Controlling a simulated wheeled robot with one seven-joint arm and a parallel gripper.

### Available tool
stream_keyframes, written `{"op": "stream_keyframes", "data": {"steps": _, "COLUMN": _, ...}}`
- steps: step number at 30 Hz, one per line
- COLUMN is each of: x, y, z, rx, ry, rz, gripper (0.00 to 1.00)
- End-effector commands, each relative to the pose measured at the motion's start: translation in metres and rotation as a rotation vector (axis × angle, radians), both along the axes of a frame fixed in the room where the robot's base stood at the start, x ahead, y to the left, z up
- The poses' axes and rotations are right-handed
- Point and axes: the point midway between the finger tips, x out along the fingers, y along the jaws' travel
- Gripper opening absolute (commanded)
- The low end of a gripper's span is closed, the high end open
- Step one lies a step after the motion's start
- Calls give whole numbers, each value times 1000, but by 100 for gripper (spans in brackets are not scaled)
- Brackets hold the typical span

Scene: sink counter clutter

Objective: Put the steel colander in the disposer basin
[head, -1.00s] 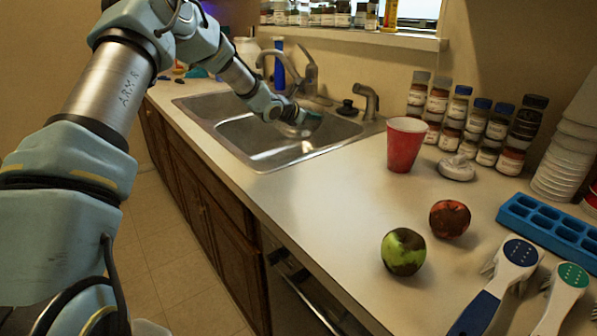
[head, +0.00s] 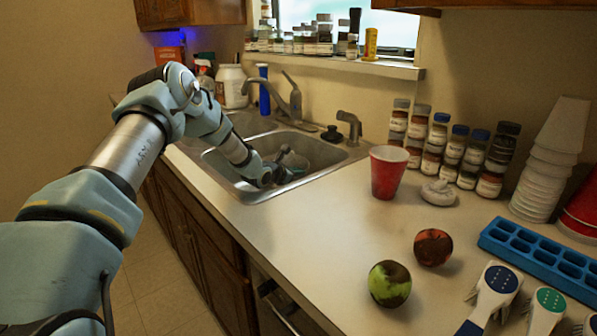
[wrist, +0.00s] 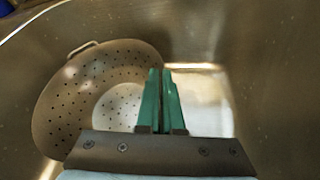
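The steel colander (wrist: 72,98) is a grey perforated bowl with a small loop handle. In the wrist view it lies left of my gripper (wrist: 162,74), tilted, its inside facing the camera. The green fingers are nearly together at its right rim and appear shut on it; the fingers hide the contact. I cannot see a disposer drain.
The other basin (head: 245,122) lies behind left. A faucet (head: 293,100) and a side sprayer (head: 350,126) stand along the back rim. A red cup (head: 387,172), spice jars (head: 430,140), apples (head: 390,283) and brushes (head: 492,297) occupy the right counter. The front counter is clear.

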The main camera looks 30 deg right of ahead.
Motion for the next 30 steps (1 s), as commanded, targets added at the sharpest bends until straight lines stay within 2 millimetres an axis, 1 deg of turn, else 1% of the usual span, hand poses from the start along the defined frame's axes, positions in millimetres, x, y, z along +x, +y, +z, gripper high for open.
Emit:
{"op": "stream_keyframes", "data": {"steps": 3, "x": 0, "y": 0, "z": 1, "rx": -2, "ry": -2, "rz": 0, "gripper": 0}}
{"op": "stream_keyframes", "data": {"steps": 7, "x": 0, "y": 0, "z": -2, "rx": -2, "ry": -2, "rz": 0, "gripper": 0}}
{"op": "stream_keyframes", "data": {"steps": 8, "x": 0, "y": 0, "z": -2, "rx": 0, "ry": 0, "rz": 0, "gripper": 7}}
{"op": "stream_keyframes", "data": {"steps": 9, "x": 0, "y": 0, "z": -2, "rx": 0, "ry": 0, "rz": 0, "gripper": 12}}
{"op": "stream_keyframes", "data": {"steps": 15, "x": 0, "y": 0, "z": -2, "rx": 0, "ry": 0, "rz": 0, "gripper": 34}}
{"op": "stream_keyframes", "data": {"steps": 22, "x": 0, "y": 0, "z": -1, "rx": 0, "ry": 0, "rz": 0, "gripper": 34}}
{"op": "stream_keyframes", "data": {"steps": 25, "x": 0, "y": 0, "z": 2, "rx": 0, "ry": 1, "rz": 0, "gripper": 34}}
{"op": "stream_keyframes", "data": {"steps": 28, "x": -4, "y": 8, "z": 4, "rx": 0, "ry": -1, "rz": -1, "gripper": 34}}
{"op": "stream_keyframes", "data": {"steps": 30, "x": -8, "y": 17, "z": 7, "rx": 1, "ry": -1, "rz": 0, "gripper": 34}}
